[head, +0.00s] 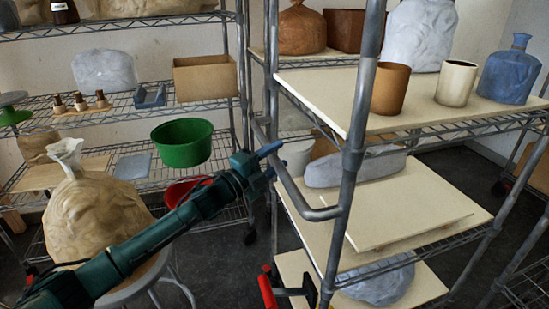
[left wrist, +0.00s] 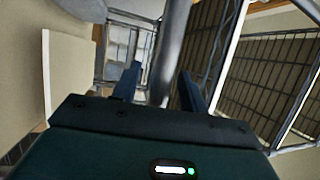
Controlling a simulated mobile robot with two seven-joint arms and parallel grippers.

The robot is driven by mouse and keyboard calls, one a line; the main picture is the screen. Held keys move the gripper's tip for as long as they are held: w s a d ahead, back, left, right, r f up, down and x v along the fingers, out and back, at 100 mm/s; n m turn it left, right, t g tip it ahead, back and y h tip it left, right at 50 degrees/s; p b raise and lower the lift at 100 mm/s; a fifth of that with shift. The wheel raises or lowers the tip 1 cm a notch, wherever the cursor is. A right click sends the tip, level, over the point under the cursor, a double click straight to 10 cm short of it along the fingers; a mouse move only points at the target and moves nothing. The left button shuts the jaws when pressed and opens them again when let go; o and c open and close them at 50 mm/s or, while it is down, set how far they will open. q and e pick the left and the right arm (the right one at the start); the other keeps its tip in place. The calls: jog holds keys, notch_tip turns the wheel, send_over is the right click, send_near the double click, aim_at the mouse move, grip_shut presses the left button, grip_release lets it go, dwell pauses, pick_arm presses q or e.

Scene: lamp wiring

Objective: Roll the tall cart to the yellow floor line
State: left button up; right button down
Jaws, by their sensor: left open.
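The tall cart is a grey wire-shelf cart with cream boards (head: 430,100) on its shelves, filling the right half of the head view. Its bent grey tube handle (head: 312,212) sticks out on its left side. My left gripper (head: 272,160) is open at this handle, with its blue fingers overlapping the bar. In the left wrist view, a grey tube (left wrist: 170,55) runs between the two open fingers (left wrist: 160,90). I cannot tell whether they touch it. My right gripper is not in view. No yellow floor line shows.
The cart carries a brown cup (head: 390,88), a cream cup (head: 456,83) and several wrapped lumps. Behind stands a wire shelf with a green bowl (head: 182,143). A wrapped bundle (head: 90,215) sits on a stool at left. A red-and-black object (head: 268,290) is beside the cart's lower part.

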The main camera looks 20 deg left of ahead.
pick_arm(q)
jog(key=shift+c, duration=0.3)
grip_shut()
dwell(0.3)
